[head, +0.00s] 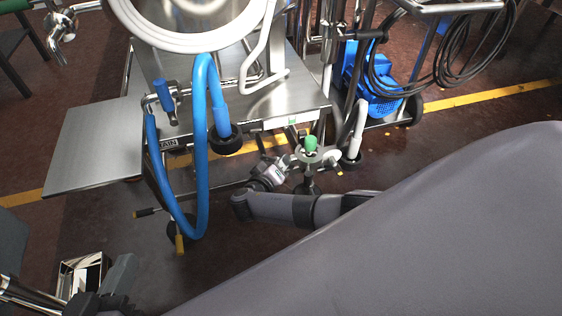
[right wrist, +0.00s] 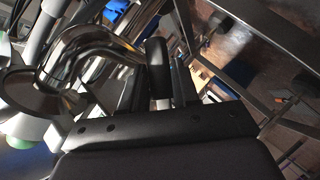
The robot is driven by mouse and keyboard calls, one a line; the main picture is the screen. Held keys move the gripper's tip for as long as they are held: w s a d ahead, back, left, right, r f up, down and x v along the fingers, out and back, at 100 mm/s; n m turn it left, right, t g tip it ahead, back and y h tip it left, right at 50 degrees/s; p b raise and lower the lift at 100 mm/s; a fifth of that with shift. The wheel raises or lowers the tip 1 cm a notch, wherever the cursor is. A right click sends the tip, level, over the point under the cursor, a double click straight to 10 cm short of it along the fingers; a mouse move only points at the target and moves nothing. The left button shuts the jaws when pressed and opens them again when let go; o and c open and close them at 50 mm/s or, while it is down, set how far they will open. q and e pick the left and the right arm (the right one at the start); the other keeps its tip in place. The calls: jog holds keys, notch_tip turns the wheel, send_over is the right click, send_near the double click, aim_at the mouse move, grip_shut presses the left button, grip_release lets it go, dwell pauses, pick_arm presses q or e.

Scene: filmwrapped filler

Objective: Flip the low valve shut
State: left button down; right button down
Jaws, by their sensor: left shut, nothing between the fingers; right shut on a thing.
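The low valve is a metal fitting with a green knob (head: 310,144), below the steel cart's front edge. The green part also shows at the lower left of the right wrist view (right wrist: 52,136), beside curved shiny pipe (right wrist: 95,38). My right gripper (head: 276,172) is just left of and below the green knob. In the right wrist view its black fingers (right wrist: 168,70) are closed next to the curved metal. My left gripper (head: 116,284) is shut and empty at the lower left, away from the valve.
A blue hose (head: 203,160) loops in front of the steel cart (head: 95,145), left of my right gripper. A blue-handled fitting (head: 164,97) sits above it.

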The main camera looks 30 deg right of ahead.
pick_arm(q)
jog(key=shift+w, duration=0.1)
pick_arm(e)
jog(key=shift+a+f, duration=0.1)
dwell(0.3)
pick_arm(q)
jog(key=shift+f, duration=0.1)
pick_arm(e)
jog(key=c, duration=0.9)
grip_release()
pick_arm(q)
jog(key=shift+d+r+n+g+p, duration=0.25)
jog(key=shift+d+g+p, duration=0.25)
jog(key=shift+p, duration=1)
pick_arm(e)
jog(key=v, duration=0.7)
jog(key=shift+s, duration=0.1)
